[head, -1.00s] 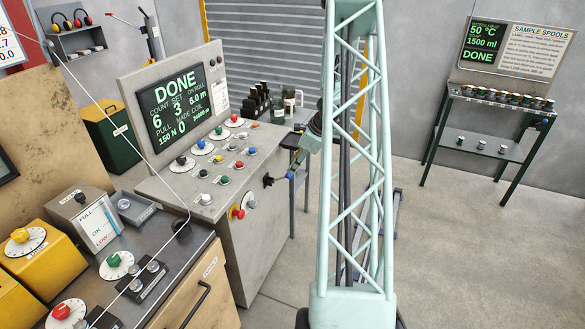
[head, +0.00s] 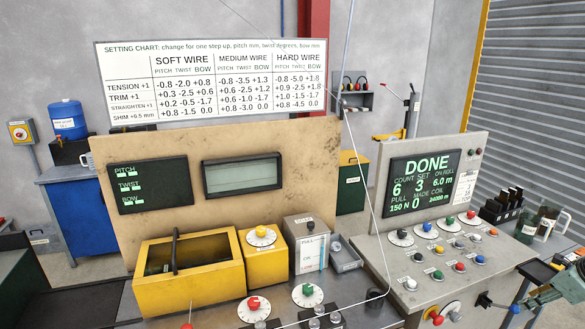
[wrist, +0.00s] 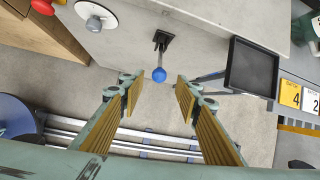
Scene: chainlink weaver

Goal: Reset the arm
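My gripper (wrist: 157,92) is open in the wrist view, with its two yellow-padded fingers well apart and nothing between them. A small lever with a blue ball knob (wrist: 159,75) sticks out from the grey console front, just beyond the gap between the fingertips; contact is not visible. In the head view the blue knob (head: 515,309) shows at the lower right, with my green gripper partly cut off by the right edge beside it. The grey control console (head: 412,285) has a screen (head: 425,184) reading DONE, count 6, set 3, made 0.
A bench (head: 370,313) with dials, a yellow bin (head: 190,295) and a gauge box (head: 308,245) stands left of the console. A setting chart (head: 210,82) is behind. In the wrist view, a black tray (wrist: 250,66) is right of the fingers and metal rails (wrist: 150,145) lie below.

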